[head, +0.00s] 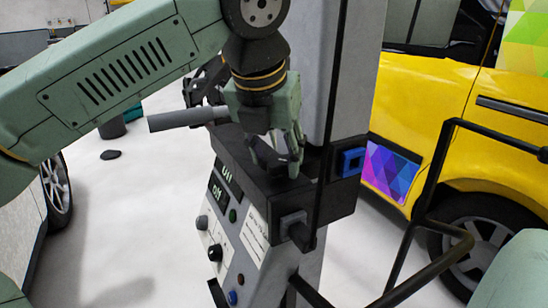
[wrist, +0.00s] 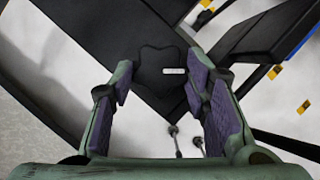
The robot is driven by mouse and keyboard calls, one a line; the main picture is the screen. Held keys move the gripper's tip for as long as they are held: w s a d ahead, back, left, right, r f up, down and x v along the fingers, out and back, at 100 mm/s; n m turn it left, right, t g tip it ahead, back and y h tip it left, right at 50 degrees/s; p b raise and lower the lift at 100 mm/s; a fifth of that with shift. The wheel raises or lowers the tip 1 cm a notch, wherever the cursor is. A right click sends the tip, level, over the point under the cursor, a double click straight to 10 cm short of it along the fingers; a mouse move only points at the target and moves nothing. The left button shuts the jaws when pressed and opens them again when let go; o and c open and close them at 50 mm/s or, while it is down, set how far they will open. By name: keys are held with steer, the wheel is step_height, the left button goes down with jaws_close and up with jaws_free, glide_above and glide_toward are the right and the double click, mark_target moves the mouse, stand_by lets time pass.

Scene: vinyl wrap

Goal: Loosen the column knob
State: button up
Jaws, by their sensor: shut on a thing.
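The column knob (wrist: 155,62) is a black lobed knob with a small white mark, seen from above in the wrist view. It lies between the purple-padded fingers of my gripper (wrist: 160,82), which is shut on it from both sides. In the head view my gripper (head: 278,158) points down at the black top of the control box, just in front of the grey column (head: 350,70). The knob itself is hard to make out there behind the dark fingers.
The control box (head: 235,205) has displays, knobs and buttons on its face. A black tube frame (head: 436,230) stands at the right, near a yellow car (head: 425,105). A grey cylindrical bar (head: 185,118) sticks out left of my gripper.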

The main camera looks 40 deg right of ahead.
steer(key=n, duration=0.2)
steer(key=n+t+y+p, duration=0.1)
steer(key=shift+s+d+r+n, duration=0.1)
steer(key=shift+s+n, duration=0.1)
steer(key=shift+n, duration=0.2)
steer(key=n+p, duration=0.1)
steer(key=n, duration=0.1)
steer(key=n+t+y+p, duration=0.1)
steer(key=n, duration=0.1)
steer(key=shift+s+d+n, duration=0.1)
steer(key=shift+d+n, duration=0.05)
steer(key=shift+n, duration=0.15)
steer(key=n+y+p, duration=0.1)
steer(key=n, duration=0.2)
steer(key=shift+d+y, duration=0.15)
steer(key=shift+y, duration=0.25)
steer(key=shift+d+n+y+p, duration=0.15)
steer(key=shift+n+y+p, duration=0.45)
steer(key=shift+n, duration=1.5)
steer(key=o, duration=1.2)
steer(key=shift+c, duration=0.2)
